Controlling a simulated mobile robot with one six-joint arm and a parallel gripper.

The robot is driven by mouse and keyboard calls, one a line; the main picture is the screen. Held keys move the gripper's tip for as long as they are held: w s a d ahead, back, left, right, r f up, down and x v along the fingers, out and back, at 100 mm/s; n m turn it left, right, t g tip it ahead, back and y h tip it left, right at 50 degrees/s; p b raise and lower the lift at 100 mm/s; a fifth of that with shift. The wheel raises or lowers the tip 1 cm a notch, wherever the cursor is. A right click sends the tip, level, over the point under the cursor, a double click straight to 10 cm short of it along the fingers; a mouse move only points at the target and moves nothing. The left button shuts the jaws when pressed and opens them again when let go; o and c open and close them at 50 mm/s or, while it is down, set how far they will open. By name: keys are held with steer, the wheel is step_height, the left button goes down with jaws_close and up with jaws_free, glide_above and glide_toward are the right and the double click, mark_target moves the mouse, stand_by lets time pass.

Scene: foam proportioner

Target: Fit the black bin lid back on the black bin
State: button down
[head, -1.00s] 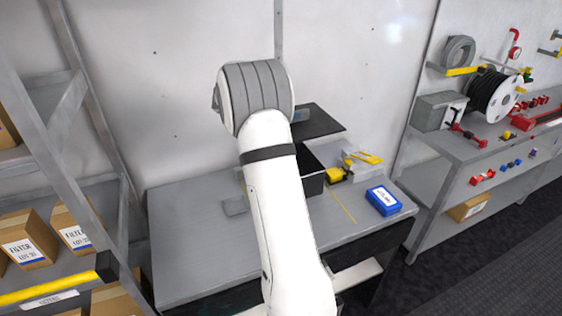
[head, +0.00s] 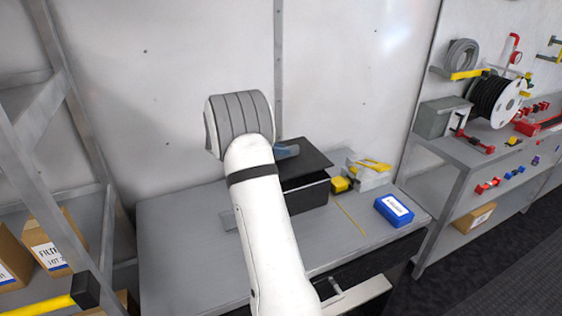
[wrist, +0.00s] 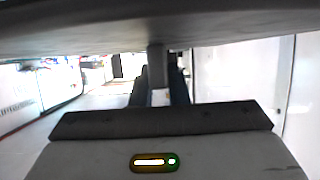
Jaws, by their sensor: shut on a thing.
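The black bin (head: 309,197) stands on the grey bench, partly hidden behind my arm. In the wrist view the lid (wrist: 150,30) spans the top as a broad dark surface. My gripper (wrist: 159,78) is shut on the lid's small upright handle (wrist: 157,56). My arm hides the left part of lid and bin in the head view.
On the bench (head: 180,240), a yellow item (head: 340,184) and a grey-and-yellow item (head: 369,172) stand right of the bin. A blue box (head: 394,211) lies farther right, and a thin yellow stick (head: 350,219) lies in front. The wall is close behind.

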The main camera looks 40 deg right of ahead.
steer(key=shift+s+d+f, duration=0.1)
steer(key=shift+f, duration=1.8)
steer(key=shift+s, duration=0.1)
steer(key=c, duration=1.4)
jaws_free()
steer(key=shift+f, duration=0.1)
